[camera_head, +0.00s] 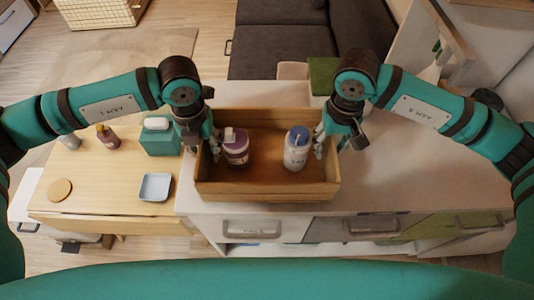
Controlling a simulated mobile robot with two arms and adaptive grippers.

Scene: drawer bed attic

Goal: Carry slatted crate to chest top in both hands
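The slatted crate (266,190) is a brown wooden box with low walls, at the middle of the head view over the pale chest top (385,180). It looks level; I cannot tell whether its base touches the top. Inside stand a purple-labelled jar (236,150) at the left and a white bottle with a blue cap (296,152) at the right. My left gripper (207,146) is at the crate's left wall and my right gripper (328,142) at its right wall. Both appear shut on these walls, with fingers showing inside; the outer fingers are partly hidden.
At the left, a wooden table (105,190) holds a teal tissue box (160,142), a pale blue dish (155,187), a round coaster (60,190) and small bottles. A green box (323,75) stands behind the crate. The chest top right of the crate is clear.

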